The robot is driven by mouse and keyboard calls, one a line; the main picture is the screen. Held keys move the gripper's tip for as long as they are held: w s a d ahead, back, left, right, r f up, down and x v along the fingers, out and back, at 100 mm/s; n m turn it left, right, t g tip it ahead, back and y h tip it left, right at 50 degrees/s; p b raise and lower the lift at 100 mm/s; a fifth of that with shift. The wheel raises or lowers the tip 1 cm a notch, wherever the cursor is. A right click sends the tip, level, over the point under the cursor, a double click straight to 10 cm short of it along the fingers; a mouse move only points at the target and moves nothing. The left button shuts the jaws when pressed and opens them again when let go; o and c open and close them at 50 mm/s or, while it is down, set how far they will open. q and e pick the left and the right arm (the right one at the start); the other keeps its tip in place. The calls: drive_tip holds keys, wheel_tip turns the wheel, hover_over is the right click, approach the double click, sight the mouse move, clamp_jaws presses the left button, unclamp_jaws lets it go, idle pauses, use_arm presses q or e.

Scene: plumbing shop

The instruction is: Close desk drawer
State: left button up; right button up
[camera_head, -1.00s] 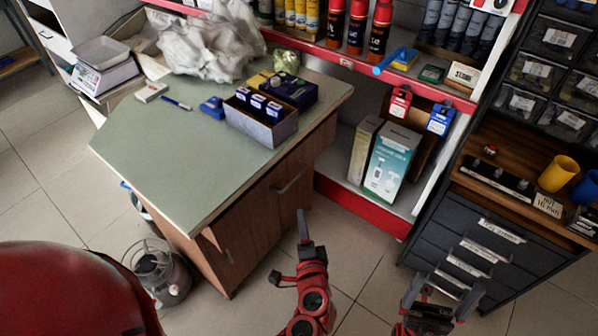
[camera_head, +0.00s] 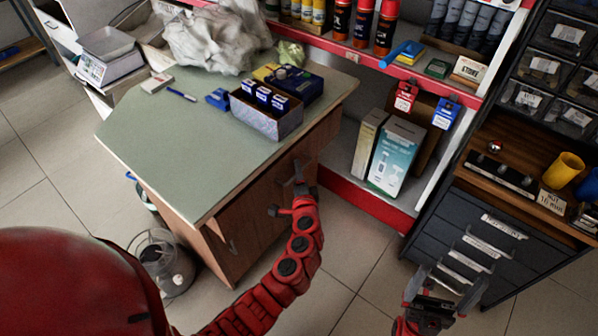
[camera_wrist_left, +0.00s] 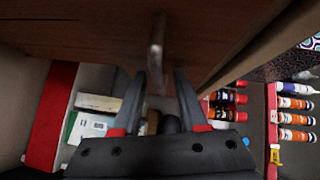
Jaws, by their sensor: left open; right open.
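The wooden desk (camera_head: 190,150) has a pale green top, and its brown front faces me. My left gripper (camera_head: 287,190) is at the desk front, just below the top edge. In the left wrist view its two fingers (camera_wrist_left: 158,88) are open, with the metal handle (camera_wrist_left: 157,45) of the wooden front in line with the gap between them. I cannot tell if they touch it. In the head view the gripper largely hides this handle, and how far the drawer stands out is unclear. My right gripper (camera_head: 448,283) is open and empty at the lower right.
A box of blue packs (camera_head: 265,118) and a plastic bag (camera_head: 215,42) lie on the desk. A red-edged shelf (camera_head: 375,205) with cartons stands close behind the left gripper. A dark drawer cabinet (camera_head: 480,245) is at the right. A wire-guarded round device (camera_head: 160,262) is on the floor.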

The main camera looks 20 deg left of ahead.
use_arm(q)
drive_tip(key=shift+c, duration=0.2)
clamp_jaws()
drive_tip(key=shift+a, duration=0.1)
idle(1.2)
